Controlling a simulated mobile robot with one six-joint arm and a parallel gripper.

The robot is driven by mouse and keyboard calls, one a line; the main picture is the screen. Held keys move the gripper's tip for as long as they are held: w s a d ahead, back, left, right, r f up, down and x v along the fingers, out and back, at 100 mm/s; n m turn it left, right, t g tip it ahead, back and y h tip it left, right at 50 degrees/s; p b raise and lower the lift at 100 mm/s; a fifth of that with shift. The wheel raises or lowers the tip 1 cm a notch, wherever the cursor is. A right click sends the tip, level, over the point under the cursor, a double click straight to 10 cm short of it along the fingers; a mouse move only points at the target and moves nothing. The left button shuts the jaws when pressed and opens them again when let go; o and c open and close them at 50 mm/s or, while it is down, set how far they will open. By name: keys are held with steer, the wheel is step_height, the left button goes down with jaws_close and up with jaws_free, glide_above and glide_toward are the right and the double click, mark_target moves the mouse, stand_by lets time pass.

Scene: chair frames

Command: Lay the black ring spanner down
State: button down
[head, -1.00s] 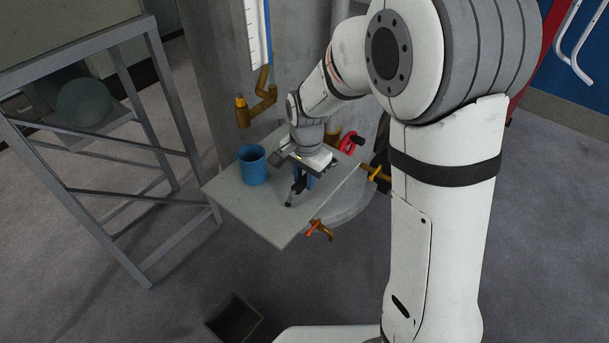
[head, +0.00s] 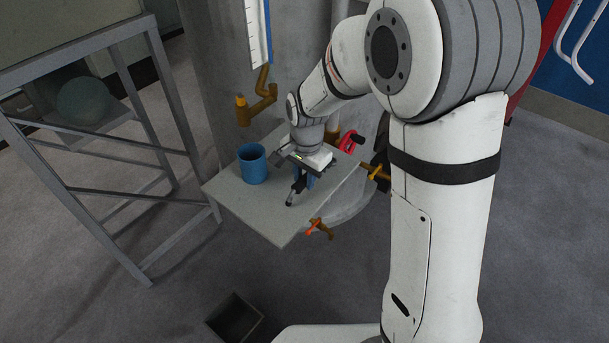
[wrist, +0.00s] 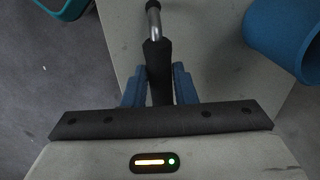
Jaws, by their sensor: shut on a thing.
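The black ring spanner (head: 296,191) shows as a dark handle with a grey metal part towards its end. In the wrist view the black handle (wrist: 157,55) runs up from between the fingers. My gripper (wrist: 158,88) is shut on it, with a blue finger on each side. In the head view my gripper (head: 304,179) is low over the grey board (head: 262,217). The spanner is tilted, its free end close to the board; I cannot tell whether it touches. Its part behind the fingers is hidden.
A blue cup (head: 253,165) stands on the board left of my gripper, and upper right in the wrist view (wrist: 285,35). Orange clamps (head: 320,228) grip the board's edge. A red-handled valve (head: 349,141) is behind. The board's front part is clear.

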steer(key=c, duration=0.8)
jaws_free()
steer(key=shift+o, duration=0.2)
steer(key=shift+r, duration=0.15)
steer(key=shift+r+p, duration=1.15)
steer(key=shift+r, duration=0.2)
step_height(320, 180, up, 6)
steer(key=p, duration=0.4)
steer(key=shift+p, duration=0.3)
